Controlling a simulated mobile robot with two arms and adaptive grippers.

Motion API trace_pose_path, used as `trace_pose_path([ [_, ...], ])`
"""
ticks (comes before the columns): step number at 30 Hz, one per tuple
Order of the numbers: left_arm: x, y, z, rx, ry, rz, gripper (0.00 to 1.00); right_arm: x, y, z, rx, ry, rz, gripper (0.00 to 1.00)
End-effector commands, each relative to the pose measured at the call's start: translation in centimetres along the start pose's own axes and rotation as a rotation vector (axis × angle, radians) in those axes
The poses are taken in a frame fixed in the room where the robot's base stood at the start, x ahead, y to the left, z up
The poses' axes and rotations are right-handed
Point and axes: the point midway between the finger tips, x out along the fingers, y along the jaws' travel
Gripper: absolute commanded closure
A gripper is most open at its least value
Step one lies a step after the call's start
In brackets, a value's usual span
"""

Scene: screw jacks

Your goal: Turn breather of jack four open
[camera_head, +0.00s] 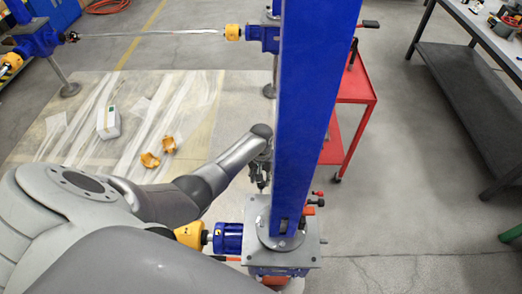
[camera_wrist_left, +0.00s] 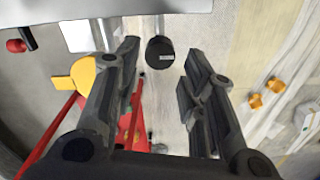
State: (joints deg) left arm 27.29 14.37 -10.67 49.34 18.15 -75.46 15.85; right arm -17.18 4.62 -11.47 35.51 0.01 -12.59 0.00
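A screw jack (camera_head: 265,249) stands at the bottom of the head view, with a tall blue column (camera_head: 315,100) rising from it. No number shows on it. A small red-handled fitting (camera_head: 316,201) sits at its right side. My left gripper (camera_head: 260,172) is beside the column, partly hidden by it. In the left wrist view the left gripper (camera_wrist_left: 160,65) is open. A round black cap with a small pale label (camera_wrist_left: 160,52) shows between its fingertips, apart from both fingers; I cannot tell whether it is the breather. My right gripper is not in view.
A red cart (camera_head: 357,85) stands behind the column. A dark workbench (camera_head: 455,80) is at the right. Orange pieces (camera_head: 158,152) and a white box (camera_head: 108,122) lie on the floor sheet. Other jacks (camera_head: 37,38) stand at the back.

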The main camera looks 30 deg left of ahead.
Motion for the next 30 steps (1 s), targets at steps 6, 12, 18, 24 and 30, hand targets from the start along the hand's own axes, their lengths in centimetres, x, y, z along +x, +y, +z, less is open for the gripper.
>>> trace_pose_path([
  [6, -3.2, 0.0, -0.1, 0.0, 0.004, 0.0, 0.62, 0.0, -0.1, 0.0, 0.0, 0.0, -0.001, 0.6],
  [12, -6.2, -0.1, -0.1, -0.001, 0.004, 0.0, 0.62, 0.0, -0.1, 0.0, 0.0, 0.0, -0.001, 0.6],
  [18, -8.1, 0.0, 0.0, -0.001, 0.002, 0.0, 0.62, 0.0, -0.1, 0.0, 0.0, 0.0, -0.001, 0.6],
  [24, -8.5, -0.1, 0.0, -0.001, 0.0, 0.0, 0.62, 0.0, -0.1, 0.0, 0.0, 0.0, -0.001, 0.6],
  [30, -8.5, -0.1, 0.0, -0.001, 0.0, -0.001, 0.62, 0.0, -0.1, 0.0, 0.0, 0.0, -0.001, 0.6],
])
